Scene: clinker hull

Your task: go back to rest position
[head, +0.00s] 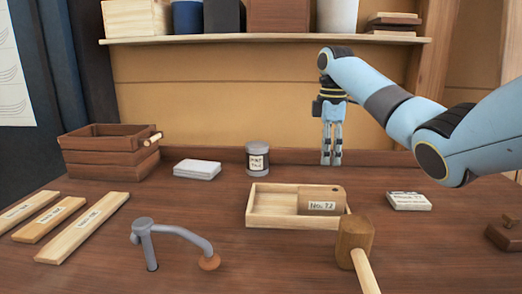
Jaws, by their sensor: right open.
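My right gripper (332,143) hangs from the light blue right arm at the upper right of the head view. Its fingers point down above the back of the workbench (226,254), and nothing shows between them. It is open, behind and to the right of a shallow wooden tray (262,222). A brown block labelled "No. 12" (321,199) lies in the right part of the tray. My left gripper is not in view.
A mallet (355,242) and a grey bent metal holdfast (168,230) stand at the front. A labelled tin (257,158), white cards (197,169), a stacked brown crate (108,160), labelled planks (84,228) and a paper stack (409,201) surround the tray. A shelf (262,39) runs above.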

